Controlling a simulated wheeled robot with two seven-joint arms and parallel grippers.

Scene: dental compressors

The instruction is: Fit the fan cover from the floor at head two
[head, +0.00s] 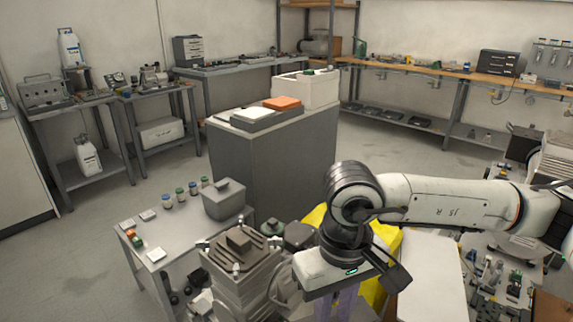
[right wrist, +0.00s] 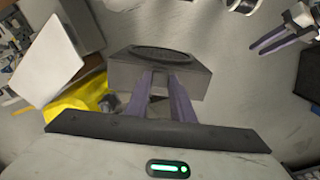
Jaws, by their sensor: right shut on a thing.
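The fan cover (right wrist: 162,58), a dark grey box-like part with an oval grille on its top, is held between the purple fingers of my right gripper (right wrist: 163,80) in the right wrist view. Which part of the compressor is head two I cannot tell. My left gripper (right wrist: 278,38) shows at the upper right of the right wrist view, its two purple fingers apart and nothing seen between them.
A yellow object (head: 385,275) and a white panel (head: 432,275) lie close by my right arm. A tall grey cabinet (head: 265,165) stands behind. Floor at left is clear.

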